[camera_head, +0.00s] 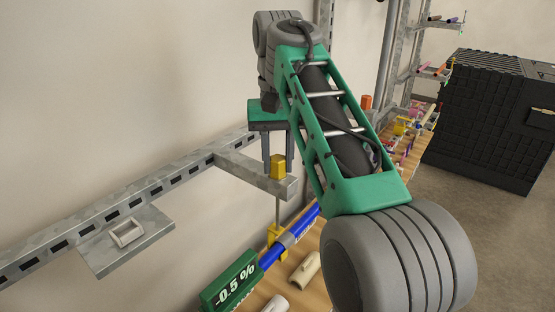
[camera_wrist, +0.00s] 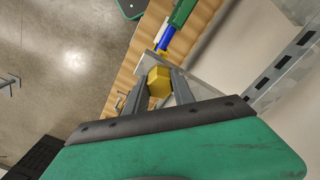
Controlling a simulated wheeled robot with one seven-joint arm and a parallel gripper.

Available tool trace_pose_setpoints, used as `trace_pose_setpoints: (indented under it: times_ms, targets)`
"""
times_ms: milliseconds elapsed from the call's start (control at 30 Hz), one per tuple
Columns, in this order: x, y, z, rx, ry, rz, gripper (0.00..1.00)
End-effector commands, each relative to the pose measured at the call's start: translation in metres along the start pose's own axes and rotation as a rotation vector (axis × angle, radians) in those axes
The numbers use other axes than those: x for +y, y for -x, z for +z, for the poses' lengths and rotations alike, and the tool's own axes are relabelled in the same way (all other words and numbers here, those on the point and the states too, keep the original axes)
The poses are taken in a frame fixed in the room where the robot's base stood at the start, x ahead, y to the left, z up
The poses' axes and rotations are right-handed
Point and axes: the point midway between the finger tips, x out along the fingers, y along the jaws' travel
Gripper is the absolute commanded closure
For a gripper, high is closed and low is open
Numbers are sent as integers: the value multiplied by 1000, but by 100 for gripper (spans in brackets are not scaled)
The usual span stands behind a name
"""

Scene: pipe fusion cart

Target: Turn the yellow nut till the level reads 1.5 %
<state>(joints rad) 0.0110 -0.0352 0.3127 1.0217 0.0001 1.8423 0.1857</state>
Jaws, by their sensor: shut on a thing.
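The yellow nut (camera_head: 278,166) sits on top of a metal bracket arm, above a thin vertical rod. It also shows in the wrist view (camera_wrist: 158,82) as a hexagon between my fingers. My gripper (camera_head: 278,160) comes down from above and is shut on the nut, one grey finger on each side. The green level display (camera_head: 231,283) reads -0.5 %, at the lower left end of a blue pipe (camera_head: 271,256). The pipe slopes up to the right and a yellow clamp (camera_head: 274,234) holds it under the rod. The display's face is not readable in the wrist view.
A slotted metal rail (camera_head: 120,197) runs along the wall, with a bracket plate (camera_head: 126,240) at left. A wooden bench (camera_head: 262,294) with pale fittings lies below. A black crate (camera_head: 490,120) stands on the floor at right.

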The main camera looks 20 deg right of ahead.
Motion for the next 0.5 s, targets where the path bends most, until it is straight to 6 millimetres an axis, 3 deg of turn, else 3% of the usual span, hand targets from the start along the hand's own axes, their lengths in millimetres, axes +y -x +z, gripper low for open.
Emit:
trace_pose_setpoints:
  times_ms: [267,500]
  targets:
    - [0,1,0,-1,81,0,100]
    - [0,2,0,-1,252,0,100]
